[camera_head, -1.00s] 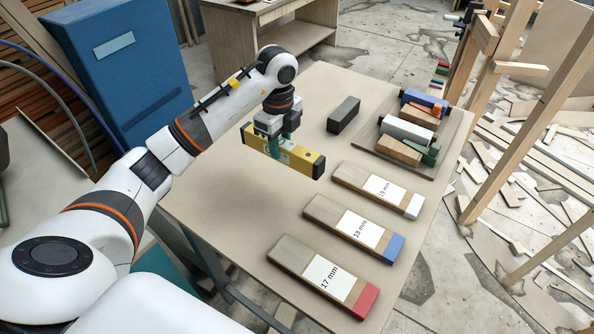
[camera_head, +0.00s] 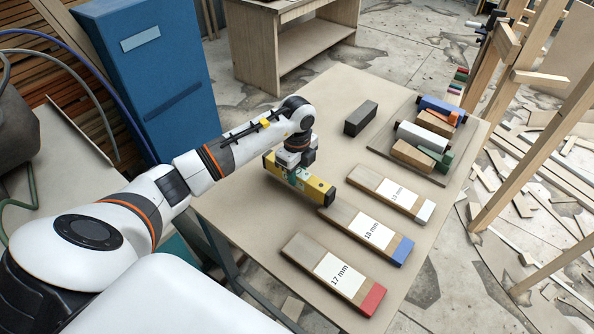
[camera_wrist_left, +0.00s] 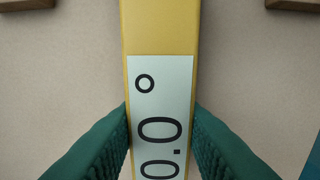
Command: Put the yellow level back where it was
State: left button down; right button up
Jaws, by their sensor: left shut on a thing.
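The yellow level (camera_head: 317,187) has black ends and is held by my left gripper (camera_head: 296,172) over the left part of the table. In the left wrist view the level (camera_wrist_left: 160,30) runs up the picture between the two green fingers (camera_wrist_left: 160,140). The fingers press on both its sides, and a white label reading "0.0" with a degree sign faces the camera. I cannot tell whether the level touches the table. Its far right end is close to the 18 mm block (camera_head: 368,233). My right gripper is not in view.
The 19 mm block (camera_head: 391,193) and 17 mm block (camera_head: 334,275) lie on the table (camera_head: 250,222). A dark grey block (camera_head: 361,117) lies behind. A tray (camera_head: 381,140) at the right holds several coloured blocks. The table's left front is clear.

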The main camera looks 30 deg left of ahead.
aim_at(297, 171)
pick_arm(q)
jog(key=shift+f, duration=0.25)
jog(key=c, duration=1.1)
grip_release()
jog(key=shift+o, duration=0.2)
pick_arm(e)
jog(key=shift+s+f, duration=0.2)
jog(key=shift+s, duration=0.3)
pick_arm(q)
jog(key=shift+r, duration=0.1)
jog(key=shift+r, duration=0.2)
jog(key=shift+w+r, duration=0.1)
jog(key=shift+r, duration=0.25)
notch_tip(297, 171, up, 11)
jog(key=b, duration=0.3)
jog(key=shift+r, duration=0.15)
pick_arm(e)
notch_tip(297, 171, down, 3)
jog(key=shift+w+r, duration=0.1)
